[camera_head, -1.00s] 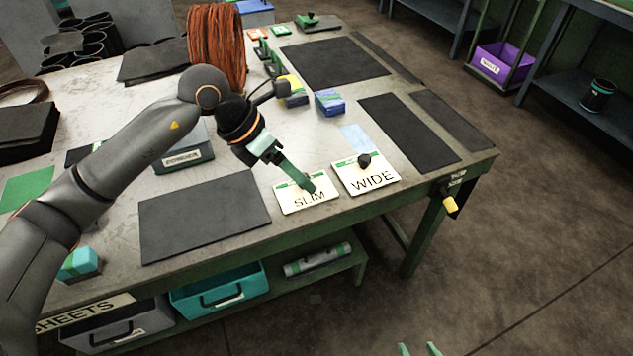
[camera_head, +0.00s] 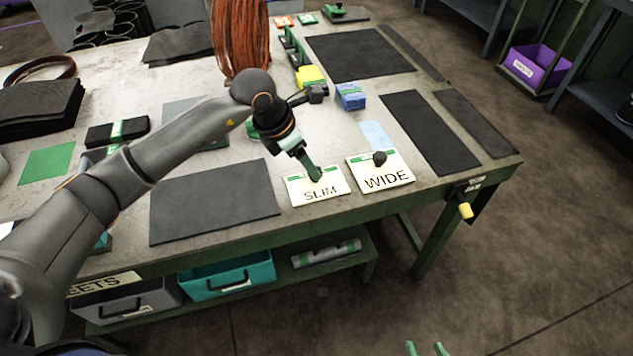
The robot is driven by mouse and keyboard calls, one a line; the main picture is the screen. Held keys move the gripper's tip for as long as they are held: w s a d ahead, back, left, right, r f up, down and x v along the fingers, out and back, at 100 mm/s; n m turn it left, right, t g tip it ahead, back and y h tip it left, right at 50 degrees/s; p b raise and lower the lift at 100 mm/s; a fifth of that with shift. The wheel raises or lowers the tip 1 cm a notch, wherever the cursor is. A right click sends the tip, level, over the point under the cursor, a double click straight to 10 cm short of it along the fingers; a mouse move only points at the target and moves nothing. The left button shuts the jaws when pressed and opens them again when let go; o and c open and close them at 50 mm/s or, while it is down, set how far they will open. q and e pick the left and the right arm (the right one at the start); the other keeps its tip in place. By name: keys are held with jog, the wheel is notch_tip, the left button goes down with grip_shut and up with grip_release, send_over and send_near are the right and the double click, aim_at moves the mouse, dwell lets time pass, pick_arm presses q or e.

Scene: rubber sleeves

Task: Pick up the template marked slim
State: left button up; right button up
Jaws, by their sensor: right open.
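The template marked SLIM (camera_head: 320,191) is a white plate with a green strip, lying flat near the table's front edge. My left gripper (camera_head: 315,174) points down over its middle, its green fingers seen nearly edge-on. The fingers hide the template's knob, and I cannot tell whether they are apart or closed around it. The template marked WIDE (camera_head: 388,180) lies just right of it, with a dark round knob. My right gripper (camera_head: 426,349) shows only as two separate green fingertips at the bottom edge, open and empty, over the floor.
A dark sheet (camera_head: 215,202) lies left of the templates. A light blue sheet (camera_head: 376,134), a blue block (camera_head: 350,96) and a yellow block (camera_head: 311,76) lie behind. A copper-coloured coil (camera_head: 240,38) stands farther back. A yellow-handled item (camera_head: 465,210) hangs at the table's right corner.

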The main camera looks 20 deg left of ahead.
pick_arm(q)
jog(key=x, duration=0.4)
jog(key=shift+w+d, duration=0.1)
jog(key=shift+d, duration=0.05)
grip_shut()
dwell(0.4)
jog(key=shift+r, duration=0.1)
